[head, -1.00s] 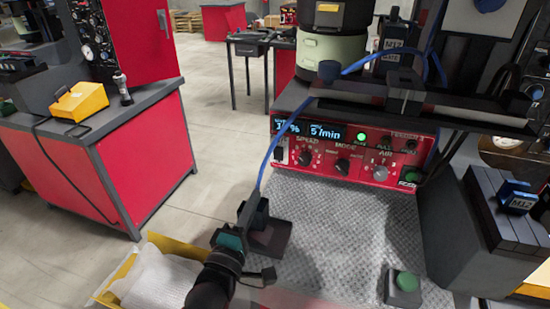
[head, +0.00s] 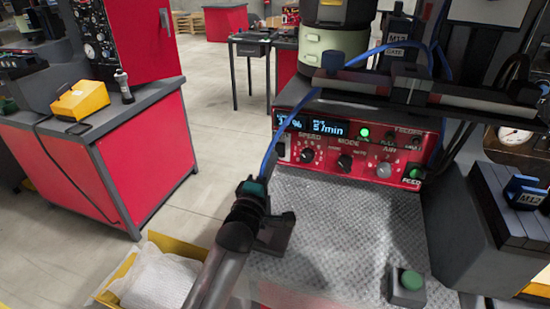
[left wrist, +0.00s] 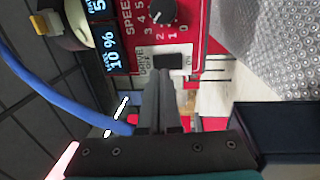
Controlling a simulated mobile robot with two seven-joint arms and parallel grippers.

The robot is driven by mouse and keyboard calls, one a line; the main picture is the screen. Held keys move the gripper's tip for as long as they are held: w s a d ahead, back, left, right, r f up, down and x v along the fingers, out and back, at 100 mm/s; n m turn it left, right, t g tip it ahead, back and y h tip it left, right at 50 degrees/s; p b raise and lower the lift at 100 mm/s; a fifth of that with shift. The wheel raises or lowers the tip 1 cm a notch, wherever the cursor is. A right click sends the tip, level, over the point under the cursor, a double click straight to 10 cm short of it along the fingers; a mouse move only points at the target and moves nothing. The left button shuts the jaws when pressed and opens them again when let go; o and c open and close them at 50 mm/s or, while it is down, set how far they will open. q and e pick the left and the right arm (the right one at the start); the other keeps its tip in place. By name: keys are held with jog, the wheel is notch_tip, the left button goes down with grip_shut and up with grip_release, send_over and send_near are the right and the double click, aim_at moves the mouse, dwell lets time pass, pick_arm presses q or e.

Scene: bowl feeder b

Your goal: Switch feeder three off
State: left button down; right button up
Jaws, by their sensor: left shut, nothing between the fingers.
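The feeder's red control panel (head: 350,150) faces me in the head view, with lit displays, a green lamp (head: 364,132) and knobs. A dark switch (head: 281,150) sits at its left end. In the left wrist view, this black switch (left wrist: 168,62) is marked DRIVE, OFF and ON, beside a display reading 10 %. My left gripper (head: 257,186) is shut and empty, pointing at the panel's left end. In the left wrist view its fingertips (left wrist: 165,75) overlap the switch's near edge; I cannot tell whether they touch it. My right gripper is out of view.
A blue hose (head: 270,150) runs down past the panel's left end, close to my left gripper. A green button box (head: 407,287) stands on the textured metal plate (head: 345,215). A yellow bin (head: 128,270) holds white wrapping at lower left.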

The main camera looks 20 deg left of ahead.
aim_at(280, 150)
pick_arm(q)
jog(key=shift+w+r, duration=0.15)
jog(key=shift+w, duration=1.2)
